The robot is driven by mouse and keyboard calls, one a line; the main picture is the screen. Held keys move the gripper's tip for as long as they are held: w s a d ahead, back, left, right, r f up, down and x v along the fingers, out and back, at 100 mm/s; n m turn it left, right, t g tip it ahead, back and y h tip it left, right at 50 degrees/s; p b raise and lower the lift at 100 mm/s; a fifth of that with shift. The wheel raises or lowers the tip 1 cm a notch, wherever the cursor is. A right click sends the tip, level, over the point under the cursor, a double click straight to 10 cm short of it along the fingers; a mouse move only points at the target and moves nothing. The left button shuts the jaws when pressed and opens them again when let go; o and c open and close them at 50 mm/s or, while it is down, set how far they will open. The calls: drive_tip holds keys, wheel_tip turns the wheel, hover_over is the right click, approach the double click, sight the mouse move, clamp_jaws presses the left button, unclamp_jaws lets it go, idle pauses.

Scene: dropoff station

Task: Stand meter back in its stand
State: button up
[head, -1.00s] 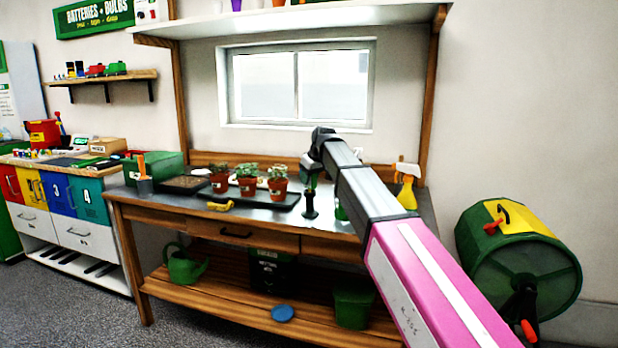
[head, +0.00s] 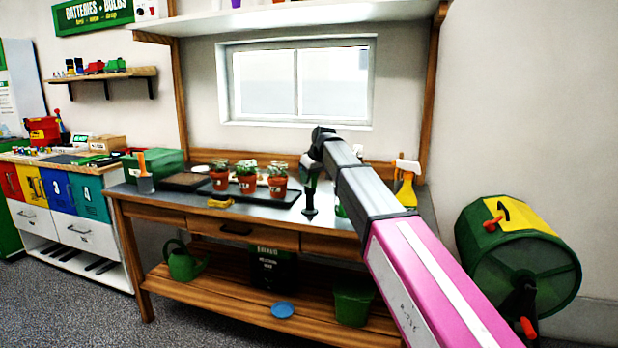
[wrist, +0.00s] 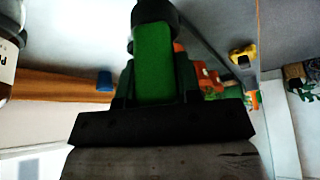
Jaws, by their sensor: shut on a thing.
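My gripper (head: 311,181) is above the bench top, right of the potted plants, and points down. It is shut on the meter, whose green body (wrist: 154,65) shows between the fingers in the wrist view, with a dark round part at its far end. In the head view the meter is small and mostly hidden by my gripper. A small black upright piece with a wider foot (head: 310,212) shows right below my gripper on the bench; it looks like the stand. I cannot tell whether the meter touches it or sits in it.
Several potted plants (head: 248,184) stand in a black tray just left of my gripper. A yellow spray bottle (head: 405,185) stands right of my arm. A yellow item (head: 221,202) lies near the bench's front edge. A green and yellow drum (head: 520,255) stands right of the bench.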

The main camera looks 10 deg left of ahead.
drive_tip(key=o, duration=1.1)
drive_tip(key=shift+r, duration=0.1)
